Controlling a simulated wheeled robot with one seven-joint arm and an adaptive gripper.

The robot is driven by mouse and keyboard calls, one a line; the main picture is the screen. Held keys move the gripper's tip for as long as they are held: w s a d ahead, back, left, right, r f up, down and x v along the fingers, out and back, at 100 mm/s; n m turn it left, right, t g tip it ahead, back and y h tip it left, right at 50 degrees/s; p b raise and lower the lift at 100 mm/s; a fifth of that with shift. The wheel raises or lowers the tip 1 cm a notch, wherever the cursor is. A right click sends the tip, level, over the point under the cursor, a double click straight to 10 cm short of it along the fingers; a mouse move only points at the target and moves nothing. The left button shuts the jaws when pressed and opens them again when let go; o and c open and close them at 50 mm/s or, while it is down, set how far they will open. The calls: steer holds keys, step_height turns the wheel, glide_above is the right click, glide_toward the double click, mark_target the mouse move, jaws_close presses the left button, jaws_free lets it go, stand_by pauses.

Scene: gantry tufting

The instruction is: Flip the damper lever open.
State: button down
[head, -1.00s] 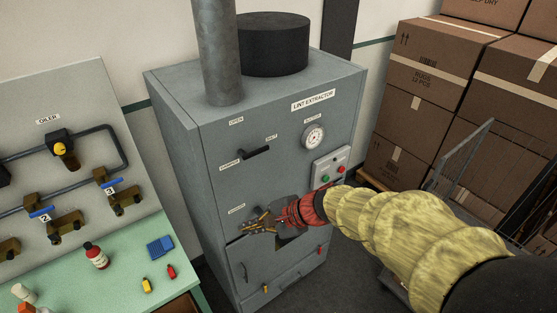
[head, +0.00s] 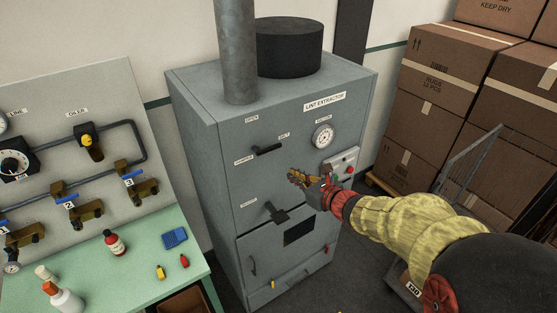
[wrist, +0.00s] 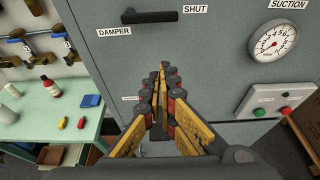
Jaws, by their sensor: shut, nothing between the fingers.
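The damper lever (head: 268,150) is a black handle on the front of the grey lint extractor (head: 290,120). It lies roughly level, its free end toward the SHUT label (head: 284,136); the OPEN label (head: 252,119) is above its pivot. In the wrist view the damper lever (wrist: 150,16) is at the top, with the DAMPER label (wrist: 113,31) to its left. My gripper (head: 294,174) is shut and empty, below and right of the lever and apart from it. In the wrist view its yellow fingers (wrist: 160,72) point toward the panel below the lever.
A second black lever (head: 276,213) sits lower on the extractor, above a dark opening (head: 299,232). A suction gauge (head: 323,136) and a button box (head: 341,163) are to the right. A green bench (head: 140,262) stands left; stacked cartons (head: 435,95) stand right.

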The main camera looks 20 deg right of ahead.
steer(key=w+a+p, duration=0.3)
steer(key=w, duration=0.6)
steer(key=shift+r, duration=0.35)
steer(key=shift+d+b, duration=0.15)
steer(key=shift+b, duration=0.25)
